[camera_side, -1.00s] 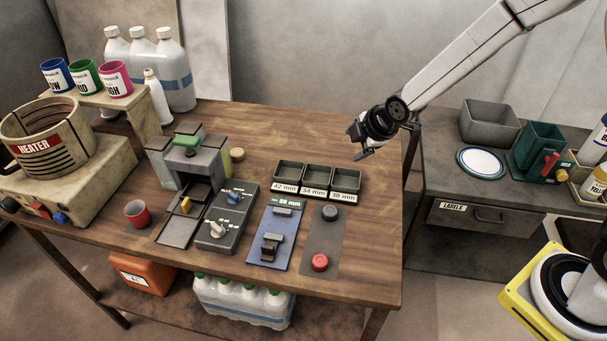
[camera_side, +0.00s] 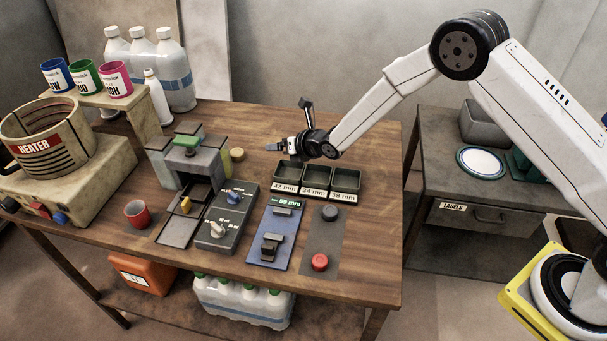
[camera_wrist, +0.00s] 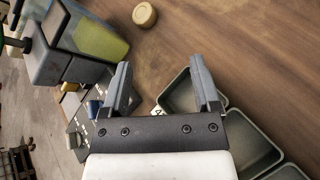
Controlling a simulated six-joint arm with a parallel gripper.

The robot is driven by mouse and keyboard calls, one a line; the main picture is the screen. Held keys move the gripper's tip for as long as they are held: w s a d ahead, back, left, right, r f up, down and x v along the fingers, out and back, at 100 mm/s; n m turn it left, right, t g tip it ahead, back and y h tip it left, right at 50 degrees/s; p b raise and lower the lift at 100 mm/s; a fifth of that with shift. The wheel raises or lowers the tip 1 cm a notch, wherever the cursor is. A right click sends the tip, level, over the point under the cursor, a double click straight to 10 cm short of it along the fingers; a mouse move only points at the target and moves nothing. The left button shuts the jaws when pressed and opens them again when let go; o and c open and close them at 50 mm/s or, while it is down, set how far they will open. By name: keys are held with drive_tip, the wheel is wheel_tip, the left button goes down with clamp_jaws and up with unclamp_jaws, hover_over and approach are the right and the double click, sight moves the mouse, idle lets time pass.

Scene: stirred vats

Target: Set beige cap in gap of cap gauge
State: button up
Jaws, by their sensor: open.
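The beige cap (camera_side: 238,154) lies on the wooden table, just right of the grey machine with green pads. It also shows as a small round disc at the top of the wrist view (camera_wrist: 145,14). The cap gauge (camera_side: 268,237) is a blue plate with a small display on top and dark jaws on it; its display seems to read 59 mm. My gripper (camera_side: 272,147) is above the table to the right of the cap, apart from it. In the wrist view my gripper (camera_wrist: 162,64) has its two fingers spread with nothing between them.
Three dark trays (camera_side: 317,178) labelled by mm stand below my gripper. The grey machine (camera_side: 190,165) rises left of the cap. A dial panel (camera_side: 227,217) stands left of the gauge, and a plate with black and red buttons (camera_side: 322,240) stands right. The table behind the cap is clear.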

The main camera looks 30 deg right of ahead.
sight(238, 152)
drive_tip(key=a+f+n, duration=0.1)
drive_tip(key=n, duration=0.1)
drive_tip(key=w+a+f+n+y, duration=0.1)
drive_tip(key=n, duration=0.1)
drive_tip(key=w+a+n+t, duration=0.1)
drive_tip(key=shift+a+f+n+y, duration=0.15)
drive_tip(key=shift+f+n+y, duration=0.15)
drive_tip(key=shift+f+n, duration=0.1)
drive_tip(key=shift+w, duration=0.1)
drive_tip(key=shift+x, duration=3.35)
drive_tip(key=shift+w+f, duration=0.15)
drive_tip(key=shift+x, duration=1.65)
drive_tip(key=shift+w+a+f, duration=0.2)
drive_tip(key=shift+w+a, duration=0.05)
drive_tip(key=shift+w, duration=0.15)
drive_tip(key=shift+w, duration=0.2)
